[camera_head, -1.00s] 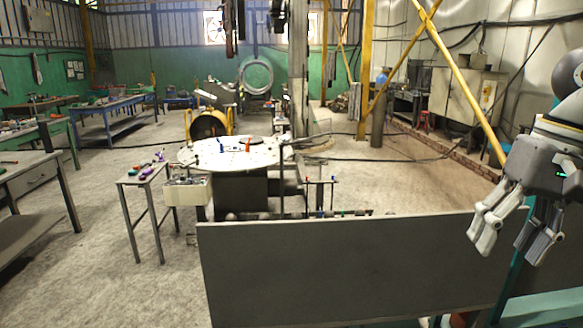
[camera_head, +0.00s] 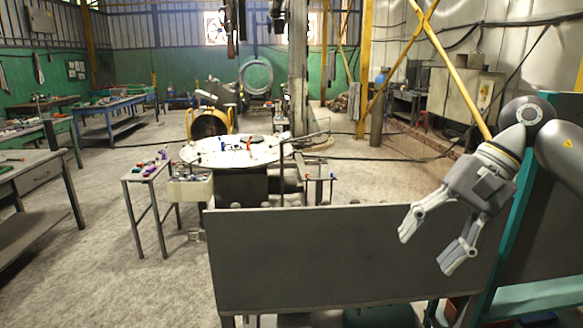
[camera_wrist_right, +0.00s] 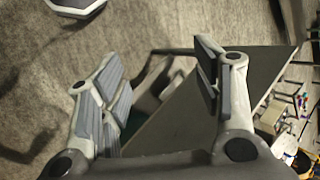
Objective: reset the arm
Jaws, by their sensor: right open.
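My right gripper (camera_head: 428,247) is open and empty at the right of the head view, its fingers pointing down and to the left. It hangs in front of the right part of a dark grey panel (camera_head: 320,262). In the right wrist view the two fingers (camera_wrist_right: 160,90) are spread apart with nothing between them. The panel (camera_wrist_right: 185,120) shows below and between them there. My left gripper does not show in the head view.
A round white table (camera_head: 215,157) stands beyond the panel, with a small narrow table (camera_head: 135,178) to its left. A grey workbench (camera_head: 30,180) is at the far left. A yellow diagonal beam (camera_head: 450,75) rises behind my right arm.

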